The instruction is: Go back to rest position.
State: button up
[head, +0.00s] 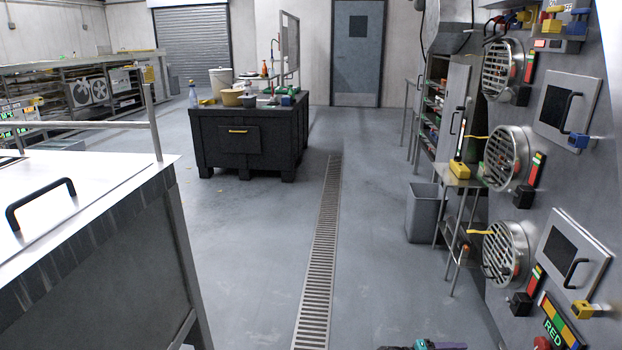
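My gripper's fingers do not show in the head view. A sliver of dark, green and purple parts (425,345) shows at the bottom edge, right of the middle. It is cut off by the frame, and I cannot tell whether it belongs to my arm. No object is seen being held.
A white-topped bench (100,190) stands close on the left. A grey machine wall with round fans (503,158) lines the right, with a grey bin (424,212) and small metal table (462,180) beside it. A black workbench (235,140) stands ahead. The floor around the drain grate (320,260) is clear.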

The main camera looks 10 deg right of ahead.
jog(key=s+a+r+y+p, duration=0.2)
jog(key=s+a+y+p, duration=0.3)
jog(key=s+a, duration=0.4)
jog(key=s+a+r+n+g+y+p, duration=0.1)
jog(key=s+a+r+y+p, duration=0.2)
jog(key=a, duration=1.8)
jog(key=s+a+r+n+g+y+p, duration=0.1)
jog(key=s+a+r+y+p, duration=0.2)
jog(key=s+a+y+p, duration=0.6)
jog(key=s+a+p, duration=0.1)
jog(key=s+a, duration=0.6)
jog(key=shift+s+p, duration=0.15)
jog(key=shift+p, duration=0.25)
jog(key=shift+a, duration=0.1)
